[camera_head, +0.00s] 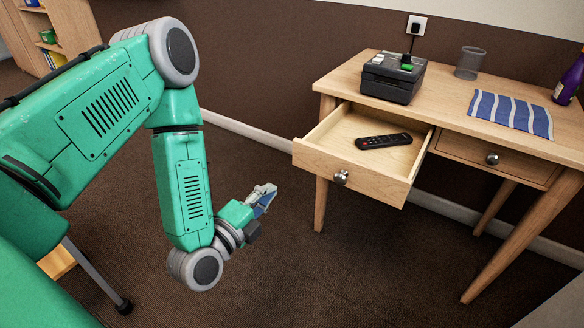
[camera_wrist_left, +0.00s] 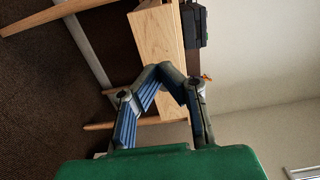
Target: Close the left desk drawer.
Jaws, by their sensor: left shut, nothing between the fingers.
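The left desk drawer (camera_head: 341,171) is pulled out of the wooden desk (camera_head: 440,115). It has a round silver knob (camera_head: 340,178) on its front, and a black remote control (camera_head: 384,141) lies inside. My left gripper (camera_head: 268,192) is shut and empty, in front of and to the left of the drawer, apart from it. In the left wrist view the gripper's fingers (camera_wrist_left: 160,72) meet at the tips, with the drawer's wooden front (camera_wrist_left: 156,40) beyond them. My right gripper is in neither view.
The right drawer (camera_head: 493,160) is shut. A black device (camera_head: 392,80), a mesh cup (camera_head: 469,63), a striped cloth (camera_head: 510,113) and a purple bottle (camera_head: 569,81) stand or lie on the desktop. The carpet (camera_head: 290,270) in front of the desk is clear.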

